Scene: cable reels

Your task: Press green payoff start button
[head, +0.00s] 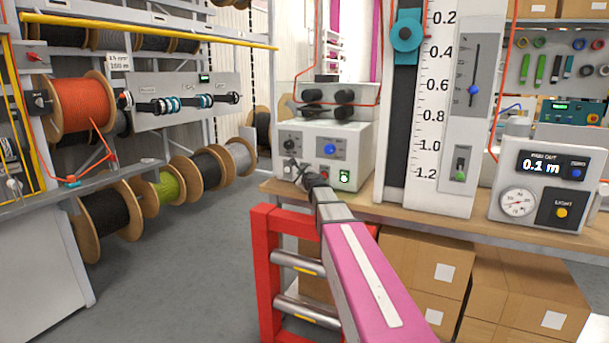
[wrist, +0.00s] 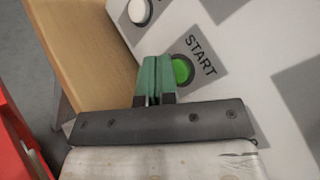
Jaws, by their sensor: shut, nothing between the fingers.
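The green START button (wrist: 182,70) is a round green cap on a grey panel, clear in the wrist view, with its label above and to the right. My gripper (wrist: 154,62) has its green fingers together and empty. Their tips show just left of the button in that view; whether they touch the panel I cannot tell. In the head view my gripper (head: 296,167) is at the front left of the white control box (head: 350,139) on the bench. My gripper covers part of the box front there, and I cannot make out the START button for sure.
A white button (wrist: 140,11) is on the same panel, up and left. The wooden bench (head: 400,208) runs below the box, with a red roller frame (head: 266,270) in front. A tall ruler panel (head: 432,120) stands right of the box. Cable reels are at the left.

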